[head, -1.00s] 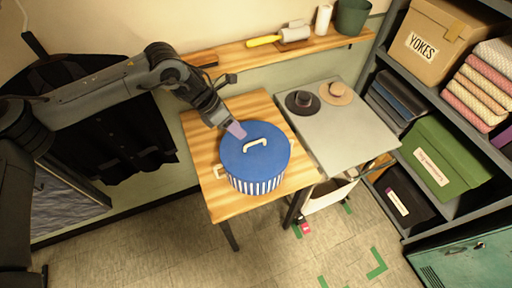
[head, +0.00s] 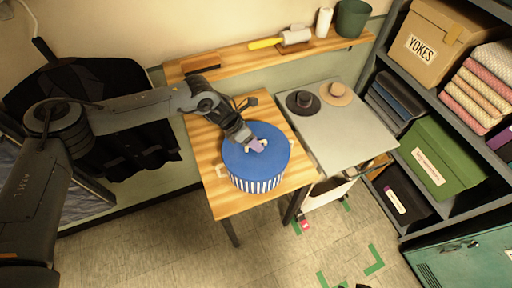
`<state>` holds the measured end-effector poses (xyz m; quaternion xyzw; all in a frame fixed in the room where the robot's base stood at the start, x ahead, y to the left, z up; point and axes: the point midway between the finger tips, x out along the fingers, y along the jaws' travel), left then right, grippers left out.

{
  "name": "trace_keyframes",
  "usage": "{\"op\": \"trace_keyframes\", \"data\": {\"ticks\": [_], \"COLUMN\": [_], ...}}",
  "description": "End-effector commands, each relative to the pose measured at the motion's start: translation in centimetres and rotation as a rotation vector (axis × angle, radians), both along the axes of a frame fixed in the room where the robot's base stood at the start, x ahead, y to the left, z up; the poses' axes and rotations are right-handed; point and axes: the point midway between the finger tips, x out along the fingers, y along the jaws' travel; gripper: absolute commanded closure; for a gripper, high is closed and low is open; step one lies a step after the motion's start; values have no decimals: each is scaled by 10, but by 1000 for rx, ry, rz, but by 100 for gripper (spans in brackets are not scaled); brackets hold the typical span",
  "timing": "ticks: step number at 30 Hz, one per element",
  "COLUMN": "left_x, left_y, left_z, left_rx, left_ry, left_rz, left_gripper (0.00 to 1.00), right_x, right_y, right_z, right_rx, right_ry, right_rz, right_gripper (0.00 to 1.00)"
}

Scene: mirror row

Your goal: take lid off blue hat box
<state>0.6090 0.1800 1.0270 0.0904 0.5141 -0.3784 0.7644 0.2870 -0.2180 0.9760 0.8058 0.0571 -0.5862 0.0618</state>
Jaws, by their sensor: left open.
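The blue hat box (head: 257,184) stands on the wooden table, with blue and white stripes on its side and a cream side handle at the left. Its plain blue lid (head: 257,165) is on top. My left gripper (head: 256,146) is open at the cream handle (head: 264,143) on the lid and partly hides it. I cannot tell whether the fingers touch the handle. My right gripper is not in view.
The wooden table (head: 220,205) has free room in front of the box. A grey table (head: 340,135) at the right holds a dark hat (head: 302,102) and a tan hat (head: 337,94). A wall shelf (head: 225,57) runs behind, and a shelf unit with boxes stands at the right.

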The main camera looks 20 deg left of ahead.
Motion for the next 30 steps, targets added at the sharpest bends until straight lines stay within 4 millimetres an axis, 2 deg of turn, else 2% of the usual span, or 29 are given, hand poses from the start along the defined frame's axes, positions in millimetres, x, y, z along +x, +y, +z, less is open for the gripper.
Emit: {"op": "trace_keyframes", "data": {"ticks": [5,13,30], "left_x": [0,0,1], "left_y": [0,0,0], "left_z": [0,0,7], "left_rx": [0,0,-1], "left_ry": [0,0,-2], "left_rz": [0,1,1], "left_gripper": [60,100,100], "right_x": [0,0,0], "right_y": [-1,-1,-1], "right_z": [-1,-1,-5], "right_rx": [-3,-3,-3], "right_ry": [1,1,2], "right_rz": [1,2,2], "right_gripper": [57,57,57]}}
